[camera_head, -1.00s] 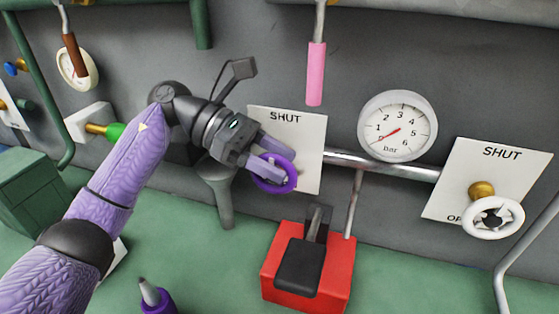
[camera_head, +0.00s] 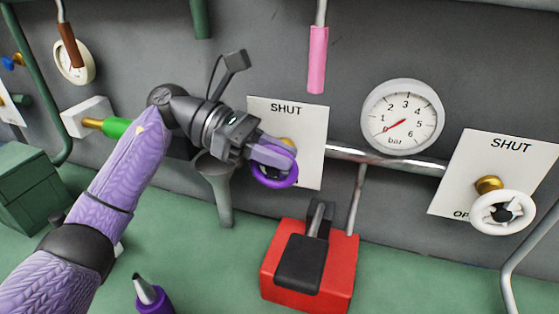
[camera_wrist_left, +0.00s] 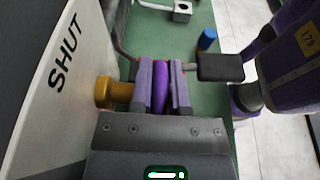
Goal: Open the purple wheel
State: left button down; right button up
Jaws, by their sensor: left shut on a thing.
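The purple wheel (camera_head: 274,181) stands in front of a white plate (camera_head: 312,139) marked SHUT at the top. My left gripper (camera_head: 277,158) is at the wheel with its fingers shut on the rim. In the left wrist view, the purple rim (camera_wrist_left: 159,88) lies between the two fingers (camera_wrist_left: 160,86). The brass stem (camera_wrist_left: 112,92) shows to the left of the fingers, beside the SHUT plate (camera_wrist_left: 50,75). The lower part of the plate is partly hidden behind the wheel. My right gripper is not in view.
A white wheel (camera_head: 502,212) on another SHUT plate is farther right. A red pedal box (camera_head: 312,268) stands below. A pink handle (camera_head: 317,60) hangs above. A grey funnel (camera_head: 219,190) is close left.

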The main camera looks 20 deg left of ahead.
pick_arm(q)
jog(key=c, duration=0.6)
grip_release()
jog(key=v, duration=1)
jog(key=shift+p, duration=0.3)
